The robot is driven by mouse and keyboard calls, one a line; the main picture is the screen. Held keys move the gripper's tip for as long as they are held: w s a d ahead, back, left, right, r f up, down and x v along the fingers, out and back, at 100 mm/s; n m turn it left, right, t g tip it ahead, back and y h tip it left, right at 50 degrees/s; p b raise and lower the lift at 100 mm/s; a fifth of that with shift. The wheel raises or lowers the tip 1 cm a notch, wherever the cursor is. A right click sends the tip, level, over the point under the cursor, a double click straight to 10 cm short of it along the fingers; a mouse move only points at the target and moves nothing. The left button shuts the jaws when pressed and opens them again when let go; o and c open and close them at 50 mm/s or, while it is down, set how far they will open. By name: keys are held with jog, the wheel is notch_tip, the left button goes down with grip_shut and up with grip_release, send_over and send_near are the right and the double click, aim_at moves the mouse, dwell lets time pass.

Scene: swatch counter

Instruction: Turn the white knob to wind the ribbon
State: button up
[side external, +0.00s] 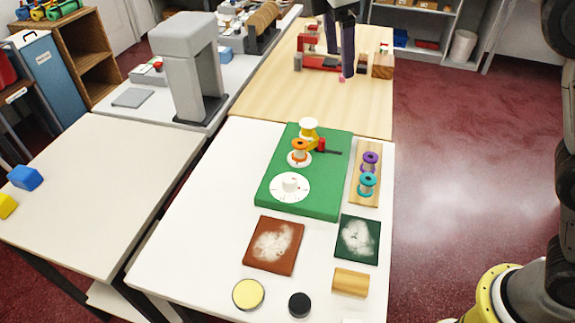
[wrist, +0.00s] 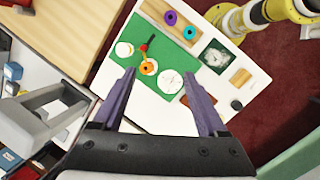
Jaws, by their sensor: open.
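The white knob (side external: 290,183) stands on a white marked dial at the near end of the green board (side external: 320,195). The dial also shows in the wrist view (wrist: 171,84). An orange spool (side external: 300,146) stands on a white base behind the dial. I cannot make out a ribbon strand clearly. My gripper (side external: 340,63) is open and empty, in the air beyond the board, pointing down. In the wrist view its purple fingers (wrist: 159,73) are well apart, with the board in the distance.
A wooden rack (side external: 357,190) with purple and teal spools stands right of the board. Brown (side external: 253,256) and green (side external: 373,252) squares, a yellow disc (side external: 249,294), a black puck (side external: 299,305) and a wooden block (side external: 351,282) lie nearer. A grey arch-shaped stand (side external: 188,70) is behind left.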

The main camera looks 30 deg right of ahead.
jog(key=w+a+f+n+h, duration=0.1)
jog(key=w+a+f+n, duration=0.15)
jog(key=a+f, duration=0.7)
jog(key=g, duration=0.1)
send_near(289, 179)
jog(key=shift+n+h, duration=0.25)
jog(key=shift+h, duration=0.05)
jog(key=x, duration=0.9)
jog(key=shift+a+f, duration=0.2)
grip_shut()
